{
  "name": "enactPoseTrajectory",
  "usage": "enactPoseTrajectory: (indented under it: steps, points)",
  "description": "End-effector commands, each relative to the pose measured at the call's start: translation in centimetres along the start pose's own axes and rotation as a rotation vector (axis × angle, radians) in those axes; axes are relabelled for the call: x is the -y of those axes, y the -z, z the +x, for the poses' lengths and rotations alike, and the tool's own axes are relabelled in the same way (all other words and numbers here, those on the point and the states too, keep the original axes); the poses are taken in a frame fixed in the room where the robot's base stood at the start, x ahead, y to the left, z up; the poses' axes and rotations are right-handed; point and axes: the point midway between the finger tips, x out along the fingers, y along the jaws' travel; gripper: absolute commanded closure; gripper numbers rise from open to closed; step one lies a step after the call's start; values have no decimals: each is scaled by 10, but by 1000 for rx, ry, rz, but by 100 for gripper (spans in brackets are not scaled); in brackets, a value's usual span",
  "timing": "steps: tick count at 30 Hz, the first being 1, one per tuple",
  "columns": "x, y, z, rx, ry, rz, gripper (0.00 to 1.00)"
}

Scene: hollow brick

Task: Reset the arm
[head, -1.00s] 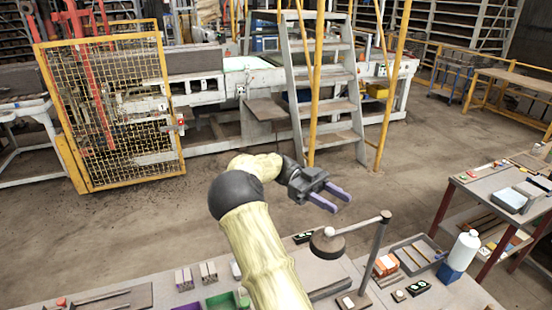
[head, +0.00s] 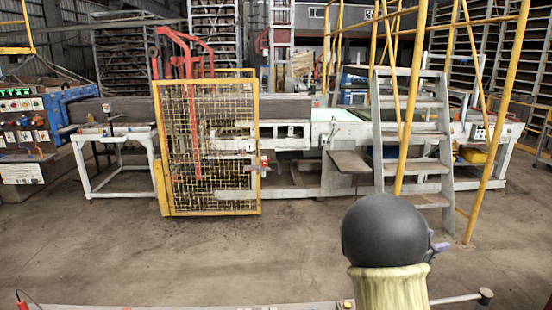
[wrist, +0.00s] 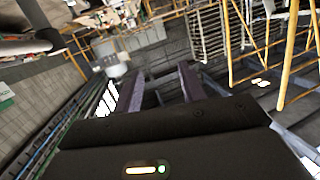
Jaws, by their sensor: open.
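My gripper (wrist: 160,72) shows in the wrist view with two purple-grey fingers spread apart and nothing between them. In the head view my arm rises at the lower right, and its dark round joint hides almost all of the gripper. Only a small purple bit of a finger shows to the right of that joint. The gripper is in free air and appears to touch nothing.
A yellow mesh gate (head: 207,147) stands in front of a long machine. Grey steps (head: 412,140) with yellow rails stand behind my arm. A control panel (head: 30,135) is at the far left. The concrete floor (head: 150,250) between is clear.

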Motion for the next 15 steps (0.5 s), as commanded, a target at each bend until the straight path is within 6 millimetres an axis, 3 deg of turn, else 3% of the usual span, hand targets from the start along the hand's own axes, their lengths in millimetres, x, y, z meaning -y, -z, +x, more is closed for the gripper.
enactPoseTrajectory:
  steps: [4,8,11,15]
  points:
    - [26,-42,-34,183,271,-59,59]
    - [37,-81,-79,358,483,-143,59]
    - [34,-112,-123,497,627,-231,59]
    - [8,-154,-186,688,787,-394,59]
